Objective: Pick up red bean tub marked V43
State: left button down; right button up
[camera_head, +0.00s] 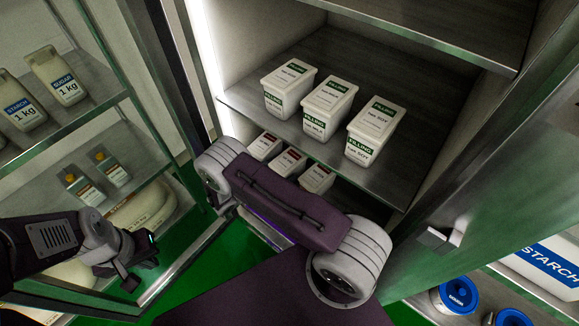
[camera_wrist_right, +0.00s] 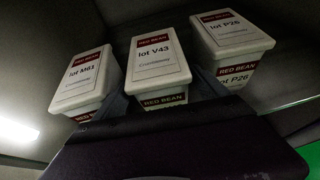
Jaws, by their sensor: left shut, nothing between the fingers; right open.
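The red bean tub marked lot V43 (camera_wrist_right: 158,62) is white with a red-labelled lid, in the middle of three tubs in the right wrist view. Tub M61 (camera_wrist_right: 83,80) is to its left and tub P26 (camera_wrist_right: 232,42) to its right. In the head view the middle tub (camera_head: 287,161) sits low in the cabinet, partly behind my right arm. My right gripper (camera_wrist_right: 163,93) is open, with grey fingers showing on either side of the V43 tub's lower part; I cannot tell whether they touch it. My left gripper (camera_head: 132,266) is shut and empty, at the lower left.
Three green-labelled filling tubs (camera_head: 327,100) stand on the shelf (camera_head: 390,183) above the red bean tubs. A glass-sided rack with sugar (camera_head: 56,75) and starch (camera_head: 20,103) containers is at the left. An open door (camera_head: 490,200) is at the right.

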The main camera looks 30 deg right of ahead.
jog(key=shift+w+d+f, duration=0.1)
jog(key=shift+d, duration=0.4)
jog(key=x, duration=0.4)
jog(key=shift+w+d, duration=0.1)
jog(key=shift+d, duration=0.05)
jog(key=shift+c, duration=0.3)
grip_shut()
notch_tip(320, 180, up, 10)
jog(key=shift+r+p, duration=0.1)
jog(key=shift+p, duration=0.7)
